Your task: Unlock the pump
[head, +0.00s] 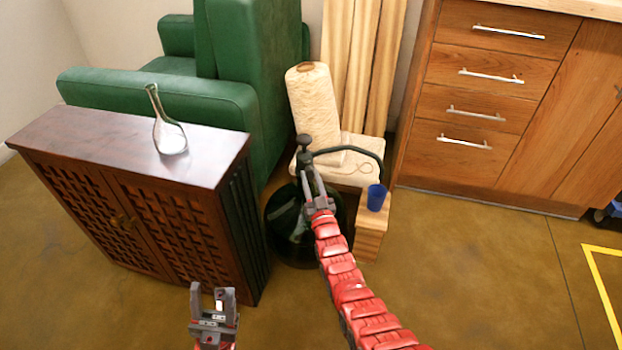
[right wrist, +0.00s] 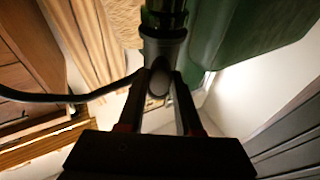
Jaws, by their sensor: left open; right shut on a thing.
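The black pump (head: 304,158) stands upright on a dark green glass vessel (head: 290,228), with a round knob at its top and a black hose arching right. My right gripper (head: 309,176) is shut on the pump just below its head; its fingers hide part of the shaft. I cannot tell the lock's state. My left gripper (head: 213,297) is open and empty, low in front of the dark cabinet, apart from the pump.
A dark wooden cabinet (head: 130,146) with a glass flask (head: 168,134) on top stands left. A green armchair (head: 180,97) is behind it. A blue cup (head: 376,197) sits on a wooden block (head: 371,233) right of the vessel.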

